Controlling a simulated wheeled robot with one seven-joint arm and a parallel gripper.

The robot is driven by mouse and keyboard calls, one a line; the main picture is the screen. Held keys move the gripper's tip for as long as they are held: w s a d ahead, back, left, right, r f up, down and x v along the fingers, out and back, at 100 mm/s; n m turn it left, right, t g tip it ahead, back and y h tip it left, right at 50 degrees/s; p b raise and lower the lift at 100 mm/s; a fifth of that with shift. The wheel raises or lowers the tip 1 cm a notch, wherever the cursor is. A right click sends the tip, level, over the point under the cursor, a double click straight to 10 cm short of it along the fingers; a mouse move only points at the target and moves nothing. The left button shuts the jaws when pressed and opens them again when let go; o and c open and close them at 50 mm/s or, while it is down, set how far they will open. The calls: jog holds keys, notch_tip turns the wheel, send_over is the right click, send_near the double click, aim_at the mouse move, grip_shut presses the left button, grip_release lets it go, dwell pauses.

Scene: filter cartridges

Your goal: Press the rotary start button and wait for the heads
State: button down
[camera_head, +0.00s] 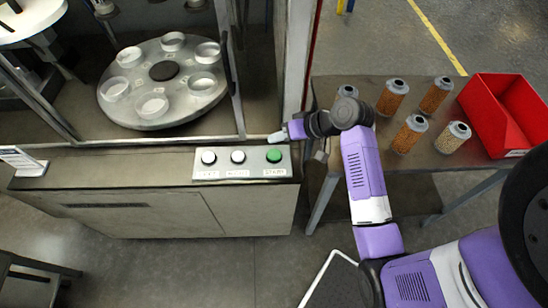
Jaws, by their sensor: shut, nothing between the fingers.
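A grey control panel (257,170) on the front ledge of the machine carries a green button (274,155) at its right end. A label below that button appears to read START. Two white buttons (208,157) (238,156) sit to its left, with labels too small to read surely. My gripper (276,137) is shut and empty, just behind and above the green button in the picture; I cannot tell its height, and no contact shows. The round rotary table (163,112) behind the glass holds several clear cups around a dark hub. The heads (103,8) are partly visible at the top edge.
A table (340,92) at right bears several filter cartridges (409,134) beside my arm and a red bin (505,115). The machine's frame post (297,60) rises near my gripper. A small sign (22,161) stands at the ledge's left end.

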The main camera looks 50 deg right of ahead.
aim_at(277, 155)
notch_tip(277, 155, down, 4)
jog(key=shift+r+b, duration=0.1)
jog(key=shift+b, duration=1.15)
jog(key=shift+f+b, duration=0.3)
jog(key=shift+f, duration=0.35)
jog(key=shift+f, duration=0.15)
dwell(0.3)
jog(key=shift+f, duration=0.25)
jog(key=shift+f+b, duration=0.35)
jog(key=shift+f, duration=0.25)
dwell(0.8)
jog(key=shift+r+p, duration=1)
jog(key=shift+p, duration=0.05)
